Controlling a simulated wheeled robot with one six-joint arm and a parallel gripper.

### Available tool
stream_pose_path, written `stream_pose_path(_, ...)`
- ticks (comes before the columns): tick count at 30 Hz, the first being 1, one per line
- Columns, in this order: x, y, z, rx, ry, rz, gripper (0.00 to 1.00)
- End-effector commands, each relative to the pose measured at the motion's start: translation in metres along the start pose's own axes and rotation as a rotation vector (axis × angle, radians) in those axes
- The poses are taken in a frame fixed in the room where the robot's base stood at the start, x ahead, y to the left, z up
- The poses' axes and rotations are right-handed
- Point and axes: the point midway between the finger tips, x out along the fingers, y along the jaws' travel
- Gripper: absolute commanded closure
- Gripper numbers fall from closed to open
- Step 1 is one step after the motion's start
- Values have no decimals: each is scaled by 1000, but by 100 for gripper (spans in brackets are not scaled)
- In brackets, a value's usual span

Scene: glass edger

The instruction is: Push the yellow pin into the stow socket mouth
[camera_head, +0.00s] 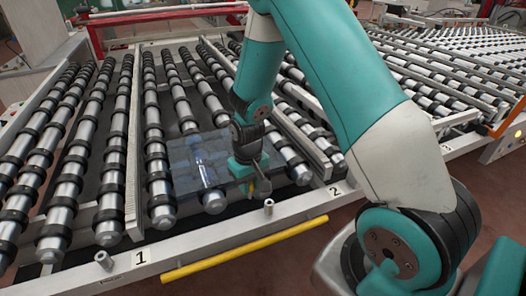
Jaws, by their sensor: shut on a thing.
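My gripper (261,190) is low over the front rail of the roller table, near the label 2. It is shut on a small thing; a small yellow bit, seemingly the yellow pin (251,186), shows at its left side. Most of the pin is hidden by the gripper. A short upright metal socket (269,206) stands on the front rail just below the gripper in the picture. A similar socket (103,260) stands on the rail near the label 1. I cannot tell which is the stow socket, or whether the pin touches one.
A dark see-through glass pane (196,163) lies on the rollers just left of my gripper. A yellow bar (245,250) runs along the front of the rail (205,236). Rows of rollers (88,135) fill the table behind. Another roller table (450,80) stands right.

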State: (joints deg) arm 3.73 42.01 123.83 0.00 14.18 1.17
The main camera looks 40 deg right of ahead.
Motion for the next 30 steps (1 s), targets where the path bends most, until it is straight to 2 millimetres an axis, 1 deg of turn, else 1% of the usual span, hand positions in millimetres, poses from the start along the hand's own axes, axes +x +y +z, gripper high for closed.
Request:
stream_pose_path(1, -28, 9, 7, 31, -3, 0, 98)
stream_pose_path(3, -42, 19, 16, 69, -2, 0, 98)
stream_pose_path(6, -57, 30, 27, 113, -2, 0, 98)
stream_pose_path(9, -65, 37, 34, 142, -1, 0, 98)
stream_pose_path(13, -66, 40, 38, 157, -1, 0, 98)
stream_pose_path(25, -64, 40, 39, 132, 0, 0, 98)
stream_pose_path(30, -54, 40, 39, 133, 1, 0, 98)
